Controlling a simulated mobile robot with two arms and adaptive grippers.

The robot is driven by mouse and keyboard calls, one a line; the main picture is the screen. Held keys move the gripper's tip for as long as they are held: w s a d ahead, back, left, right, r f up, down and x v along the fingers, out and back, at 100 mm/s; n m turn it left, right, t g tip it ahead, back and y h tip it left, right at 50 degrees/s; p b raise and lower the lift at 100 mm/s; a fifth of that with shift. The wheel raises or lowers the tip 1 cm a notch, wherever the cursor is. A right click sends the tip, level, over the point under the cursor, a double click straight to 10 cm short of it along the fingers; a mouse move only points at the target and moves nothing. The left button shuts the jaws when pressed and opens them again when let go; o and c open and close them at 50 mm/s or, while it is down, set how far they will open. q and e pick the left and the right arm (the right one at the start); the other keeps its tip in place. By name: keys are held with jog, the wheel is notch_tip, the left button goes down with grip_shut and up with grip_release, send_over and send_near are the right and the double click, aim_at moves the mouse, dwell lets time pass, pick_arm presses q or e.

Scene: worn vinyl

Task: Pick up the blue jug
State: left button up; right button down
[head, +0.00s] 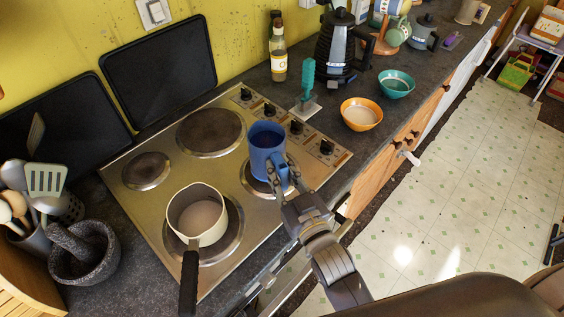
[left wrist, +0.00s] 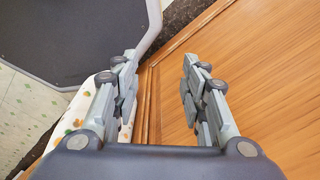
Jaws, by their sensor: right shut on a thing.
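The blue jug (head: 265,138) is upright over the right-hand burner of the hob in the head view. My right gripper (head: 281,176) is shut on the jug's handle, on the side nearest me. Whether the jug's base touches the burner or hangs just above it, I cannot tell. My left gripper (left wrist: 160,68) shows only in the left wrist view. Its fingers are wide apart with nothing between them, in front of a wooden surface (left wrist: 240,70).
A saucepan (head: 197,214) stands on the front burner. Hob knobs (head: 296,127), an orange bowl (head: 361,114) and a green bowl (head: 396,84) lie to the right. A black kettle (head: 337,45) stands behind. A mortar (head: 84,252) is at the left.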

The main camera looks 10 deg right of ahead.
jog(key=s+a+r+p, duration=0.1)
jog(key=s+a, duration=0.1)
jog(key=s, duration=0.4)
jog(key=s+a+p, duration=0.1)
jog(key=s+a, duration=0.2)
jog(key=s, duration=0.4)
jog(key=shift+a+r+p, duration=0.25)
jog(key=shift+r+p, duration=0.1)
dwell(0.7)
